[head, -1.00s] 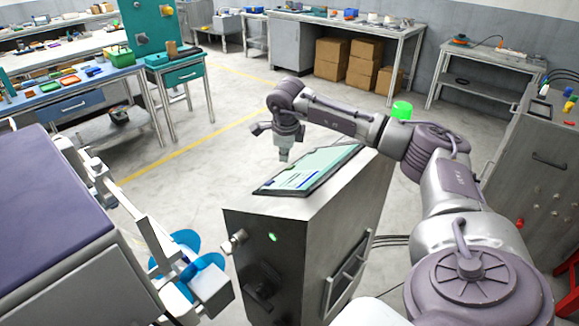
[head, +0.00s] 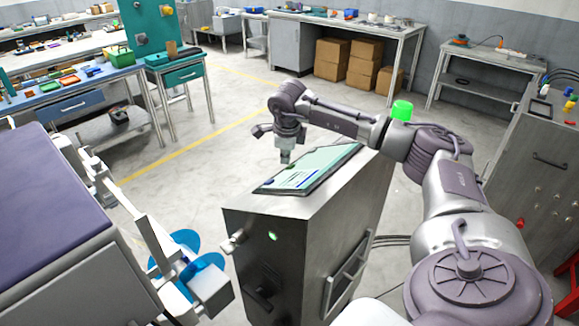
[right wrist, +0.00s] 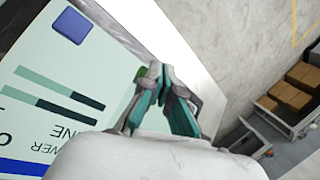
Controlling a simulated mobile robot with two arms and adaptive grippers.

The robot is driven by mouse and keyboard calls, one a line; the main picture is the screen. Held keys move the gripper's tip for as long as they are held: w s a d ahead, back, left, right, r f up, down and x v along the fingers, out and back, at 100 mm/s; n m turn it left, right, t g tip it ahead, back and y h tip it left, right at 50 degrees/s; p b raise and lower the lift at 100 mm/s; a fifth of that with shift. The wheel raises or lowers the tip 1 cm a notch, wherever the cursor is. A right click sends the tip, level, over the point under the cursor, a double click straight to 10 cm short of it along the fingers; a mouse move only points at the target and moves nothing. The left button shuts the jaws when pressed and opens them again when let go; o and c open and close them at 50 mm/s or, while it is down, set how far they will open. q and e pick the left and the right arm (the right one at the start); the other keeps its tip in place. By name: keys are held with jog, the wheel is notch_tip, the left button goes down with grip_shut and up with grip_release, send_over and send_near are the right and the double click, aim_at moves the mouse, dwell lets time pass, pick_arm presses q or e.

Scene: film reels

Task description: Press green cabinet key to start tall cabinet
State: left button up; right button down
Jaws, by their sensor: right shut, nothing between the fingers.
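A steel cabinet (head: 300,235) stands in the middle of the head view. A tilted touchscreen (head: 325,168) lies on its top. The screen (right wrist: 45,55) fills the left of the right wrist view, with a blue square, bars and upside-down text. A green patch (right wrist: 141,73), perhaps the green key, shows at its edge, partly hidden by my fingers. My right gripper (head: 285,157) is shut and empty, pointing down over the screen's far left side. Its fingertips (right wrist: 160,70) are beside the green patch; I cannot tell whether they touch. My left gripper is not in view.
A green lamp (head: 402,110) shows behind my right arm. The cabinet front has a small green light (head: 272,236) and a knob. A machine with blue reels (head: 205,266) stands at left, a control cabinet (head: 545,165) at right.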

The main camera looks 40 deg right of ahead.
jog(key=shift+s+f+b, duration=0.2)
jog(key=shift+f+b, duration=0.1)
jog(key=shift+f, duration=0.1)
dwell(0.6)
jog(key=shift+r, duration=0.1)
jog(key=shift+w+r+p, duration=0.45)
jog(key=shift+r+p, duration=0.2)
jog(key=shift+r, duration=0.05)
jog(key=shift+r, duration=0.1)
jog(key=shift+w+a+r+p, duration=0.1)
jog(key=shift+w+r+p, duration=0.3)
jog(key=shift+r+p, duration=0.25)
jog(key=shift+w+r+p, duration=0.45)
jog(key=shift+r+p, duration=0.05)
jog(key=shift+r, duration=0.25)
jog(key=shift+w+a+r+p, duration=0.1)
jog(key=shift+w+r+p, duration=0.3)
jog(key=shift+r+p, duration=0.25)
jog(key=shift+r, duration=0.1)
